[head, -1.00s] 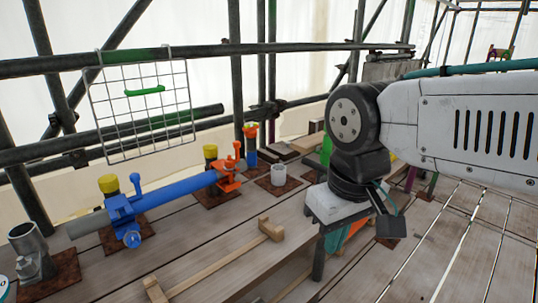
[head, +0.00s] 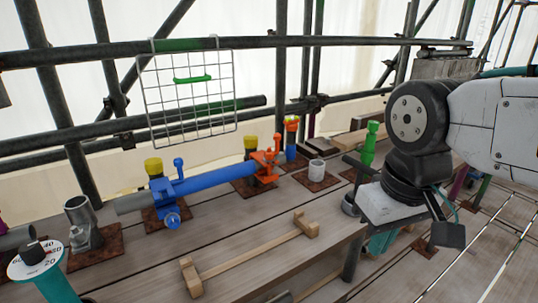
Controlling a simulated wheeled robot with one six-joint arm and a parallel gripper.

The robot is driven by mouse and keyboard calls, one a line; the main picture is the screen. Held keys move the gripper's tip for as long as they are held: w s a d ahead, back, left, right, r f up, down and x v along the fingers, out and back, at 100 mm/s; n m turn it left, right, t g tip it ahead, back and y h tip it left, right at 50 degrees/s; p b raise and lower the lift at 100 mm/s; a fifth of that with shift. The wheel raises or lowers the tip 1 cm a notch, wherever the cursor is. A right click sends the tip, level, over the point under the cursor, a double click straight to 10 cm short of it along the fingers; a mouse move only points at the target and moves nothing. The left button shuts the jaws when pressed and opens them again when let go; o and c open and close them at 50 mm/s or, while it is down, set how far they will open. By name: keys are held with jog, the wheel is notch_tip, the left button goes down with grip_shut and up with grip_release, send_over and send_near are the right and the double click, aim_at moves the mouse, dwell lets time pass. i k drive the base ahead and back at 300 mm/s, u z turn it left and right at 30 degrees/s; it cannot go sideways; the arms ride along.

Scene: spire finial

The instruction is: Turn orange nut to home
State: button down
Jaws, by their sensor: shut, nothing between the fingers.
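The orange coupler (head: 265,166) is clamped around the right end of a blue tube (head: 215,178), left of centre in the head view. A small orange knob on a stem (head: 277,143) stands up from it; I cannot tell which small part is the nut. My gripper (head: 350,264) hangs at the right, below a pale grey block, pointing down near the front edge of the planks. It is shut and empty, to the right of the orange coupler and well apart from it. Its fingertips show only small and dark.
A blue coupler (head: 168,194) with a lever holds the tube's left part. A wooden bar (head: 255,255) lies in front. A white cup (head: 316,169) and a green fitting (head: 370,143) stand right of the coupler. A dial (head: 38,259) is at lower left. A wire grid (head: 188,95) hangs behind.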

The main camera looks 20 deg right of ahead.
aim_at(269, 156)
jog(key=z, duration=0.05)
jog(key=k, duration=0.4)
jog(key=u, duration=0.75)
jog(key=i, duration=0.9)
jog(key=z, duration=0.1)
